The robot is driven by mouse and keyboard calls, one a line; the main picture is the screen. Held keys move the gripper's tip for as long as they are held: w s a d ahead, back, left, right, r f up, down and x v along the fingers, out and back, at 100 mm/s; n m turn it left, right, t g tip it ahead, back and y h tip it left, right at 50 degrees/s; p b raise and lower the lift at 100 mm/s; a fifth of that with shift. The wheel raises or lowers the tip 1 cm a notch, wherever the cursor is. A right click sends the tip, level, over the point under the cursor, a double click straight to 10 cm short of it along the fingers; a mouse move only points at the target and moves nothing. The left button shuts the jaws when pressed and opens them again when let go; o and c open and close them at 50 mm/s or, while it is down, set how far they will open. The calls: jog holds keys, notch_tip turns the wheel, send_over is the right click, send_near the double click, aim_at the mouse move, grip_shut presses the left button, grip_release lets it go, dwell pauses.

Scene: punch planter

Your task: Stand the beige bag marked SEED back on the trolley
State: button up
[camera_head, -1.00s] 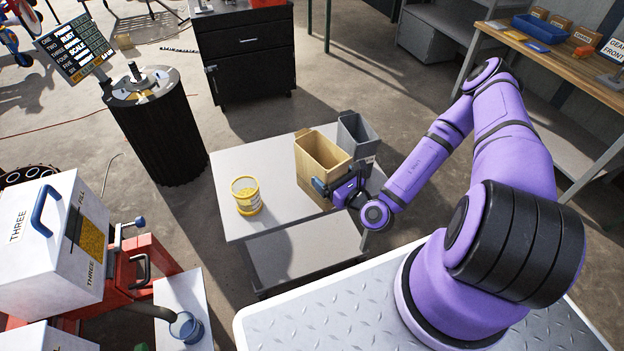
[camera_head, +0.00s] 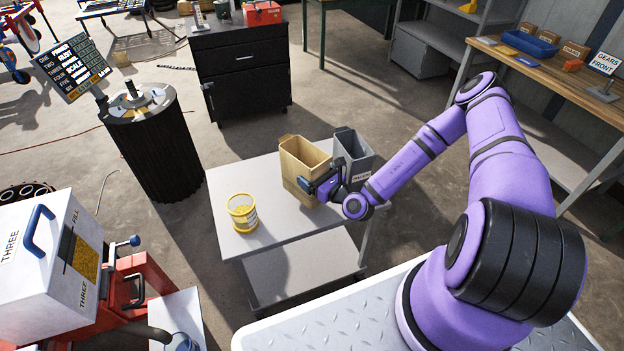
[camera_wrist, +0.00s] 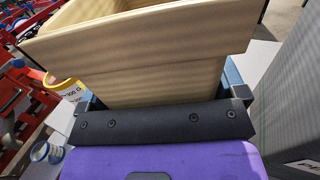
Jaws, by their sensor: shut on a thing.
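The beige bag (camera_head: 303,163) is open-topped and stands about upright at the back of the grey trolley (camera_head: 225,190). No SEED mark shows on the sides I see. My gripper (camera_head: 321,187) is shut on the bag's near side. In the wrist view the beige bag (camera_wrist: 160,65) fills the space beyond my gripper (camera_wrist: 160,105), with a blue finger at each side of it. My gripper hides the lower part of the bag, and I cannot tell whether its base touches the trolley top.
A grey bin (camera_head: 353,152) with a label stands close to the bag's right. A yellow tub (camera_head: 242,212) stands at the trolley's left, with bare top between it and the bag. A black ribbed barrel (camera_head: 155,150) is left of the trolley.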

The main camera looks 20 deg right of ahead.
jog(key=shift+w+f, duration=0.45)
jog(key=shift+f, duration=0.45)
jog(key=shift+w+f, duration=0.45)
jog(key=shift+f, duration=0.5)
jog(key=o, duration=1.6)
jog(key=shift+f, duration=0.1)
